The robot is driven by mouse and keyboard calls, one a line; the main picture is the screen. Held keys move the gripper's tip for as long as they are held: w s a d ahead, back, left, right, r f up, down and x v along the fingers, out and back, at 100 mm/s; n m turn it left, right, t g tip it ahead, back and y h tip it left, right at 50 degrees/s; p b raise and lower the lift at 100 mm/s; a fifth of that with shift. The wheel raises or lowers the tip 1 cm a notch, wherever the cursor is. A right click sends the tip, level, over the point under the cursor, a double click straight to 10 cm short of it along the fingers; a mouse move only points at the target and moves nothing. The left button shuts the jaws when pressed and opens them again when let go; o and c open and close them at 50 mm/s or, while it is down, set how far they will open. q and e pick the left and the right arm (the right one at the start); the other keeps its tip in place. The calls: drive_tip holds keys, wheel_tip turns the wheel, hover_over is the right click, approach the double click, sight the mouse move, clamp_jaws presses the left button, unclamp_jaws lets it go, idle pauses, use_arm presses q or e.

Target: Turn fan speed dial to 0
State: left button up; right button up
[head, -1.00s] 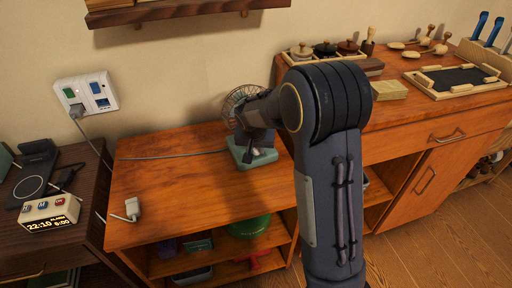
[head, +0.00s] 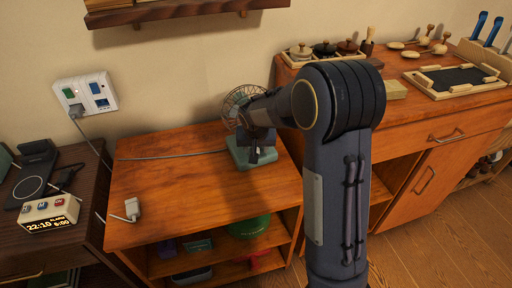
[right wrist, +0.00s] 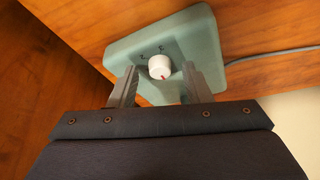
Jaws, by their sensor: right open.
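The green desk fan stands on the orange wooden shelf unit, its wire cage (head: 238,98) partly behind my right arm. Its pale green base (head: 238,160) also shows in the right wrist view (right wrist: 118,52). The white fan speed dial (right wrist: 159,67) sits on the base, with a red mark on its lower right edge. My left gripper is not in view.
The fan's cord (head: 180,156) runs left towards the wall outlet (head: 88,94). A taller cabinet (head: 435,118) stands close on the right. The shelf top left of the fan is mostly clear.

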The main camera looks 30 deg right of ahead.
drive_tip(key=p+v, duration=0.1)
drive_tip(key=v, duration=0.6)
drive_tip(key=shift+s+r+p, duration=0.15)
drive_tip(key=shift+r+p, duration=0.05)
drive_tip(key=shift+p, duration=0.15)
drive_tip(key=s+a+r+n+t+y, duration=0.15)
drive_tip(key=s+a, duration=0.25)
drive_tip(key=s, duration=0.5)
drive_tip(key=s+a+r+n+y, duration=0.1)
drive_tip(key=s+a+y, duration=0.2)
drive_tip(key=s, duration=0.6)
drive_tip(key=s+a+r+n+t+y, duration=0.15)
drive_tip(key=s+a, duration=0.25)
drive_tip(key=s, duration=0.5)
wheel_tip(320, 180, up, 19)
drive_tip(key=g+p, duration=0.1)
drive_tip(key=p, duration=1.7)
drive_tip(key=shift+d+f, duration=0.15)
drive_tip(key=shift+f, duration=0.1)
drive_tip(key=shift+w+f, duration=0.1)
